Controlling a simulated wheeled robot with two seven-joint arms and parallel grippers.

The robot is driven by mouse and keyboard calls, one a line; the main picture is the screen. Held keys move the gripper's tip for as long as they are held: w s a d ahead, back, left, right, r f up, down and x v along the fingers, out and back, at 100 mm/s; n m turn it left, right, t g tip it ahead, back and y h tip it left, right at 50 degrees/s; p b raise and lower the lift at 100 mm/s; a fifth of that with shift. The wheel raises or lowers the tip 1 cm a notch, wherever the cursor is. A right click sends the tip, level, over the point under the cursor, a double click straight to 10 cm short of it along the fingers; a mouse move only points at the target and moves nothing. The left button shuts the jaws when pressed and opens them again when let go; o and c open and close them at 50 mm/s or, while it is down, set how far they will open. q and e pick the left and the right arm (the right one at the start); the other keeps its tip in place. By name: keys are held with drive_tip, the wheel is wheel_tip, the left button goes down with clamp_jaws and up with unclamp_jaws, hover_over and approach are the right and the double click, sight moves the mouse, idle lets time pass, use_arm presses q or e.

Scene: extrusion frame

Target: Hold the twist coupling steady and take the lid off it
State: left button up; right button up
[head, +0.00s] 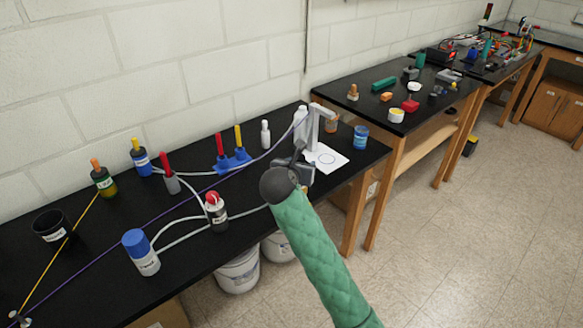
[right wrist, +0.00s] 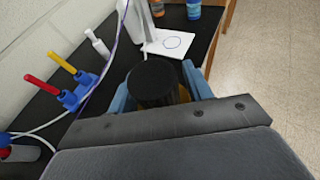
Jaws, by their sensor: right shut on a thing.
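The twist coupling shows in the right wrist view as a round black upper part (right wrist: 153,80), with a bit of yellow-orange (right wrist: 185,93) at its right side. My right gripper (right wrist: 158,90) has a blue finger on each side of it and is shut on it. The gripper body hides the lower part, so I cannot tell where lid and body meet. In the head view my right gripper (head: 297,164) is over the black bench (head: 110,250), at the end of the green-sleeved arm; the coupling cannot be made out there. My left gripper is in neither view.
A white paper with a drawn circle (head: 326,158) and a blue jar (head: 361,137) lie beyond the gripper. A blue holder with red and yellow sticks (head: 232,160) and several bottles stand left. A purple cord (head: 150,212) crosses the bench. The bench's right edge is close.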

drive_tip(key=shift+s+d+r, duration=0.15)
drive_tip(key=shift+s, duration=0.05)
drive_tip(key=o, duration=0.4)
clamp_jaws()
